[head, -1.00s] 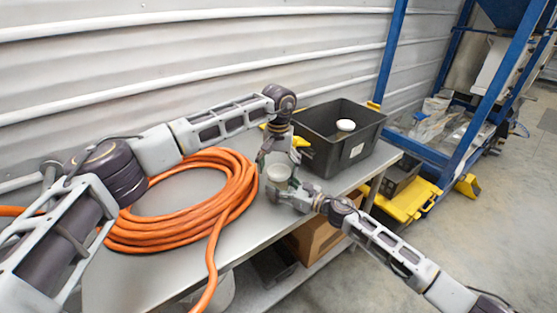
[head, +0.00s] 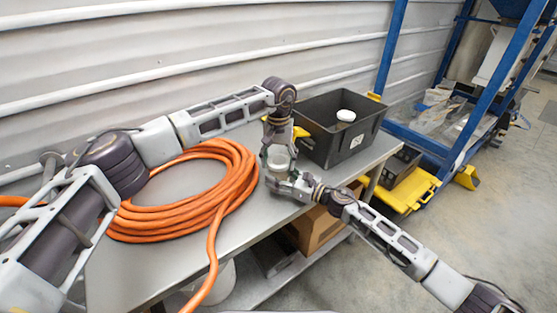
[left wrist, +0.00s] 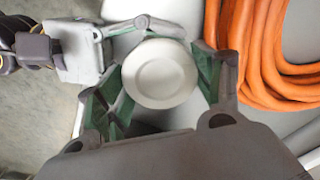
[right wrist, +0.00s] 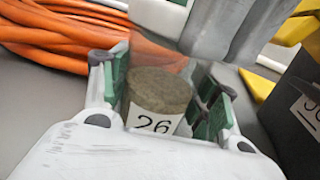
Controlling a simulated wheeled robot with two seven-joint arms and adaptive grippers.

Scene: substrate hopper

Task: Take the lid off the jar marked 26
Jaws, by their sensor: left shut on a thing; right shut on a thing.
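The jar marked 26 (right wrist: 158,92) stands at the table's front edge, clear-walled with dark brown matter inside and a white label. My right gripper (right wrist: 162,98) is shut around its body; in the head view it (head: 284,186) comes from the right. The white round lid (left wrist: 160,73) lies between the fingers of my left gripper (left wrist: 160,88), shut on it from above. The lid also shows at the top of the right wrist view (right wrist: 158,14). In the head view my left gripper (head: 279,152) is right over the jar. Whether lid and jar touch, I cannot tell.
A black bin (head: 358,141) behind the jar holds another white-lidded jar (head: 345,117). A coil of orange hose (head: 190,220) covers the middle of the grey table (head: 240,232). Yellow parts and a blue frame (head: 484,105) stand to the right.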

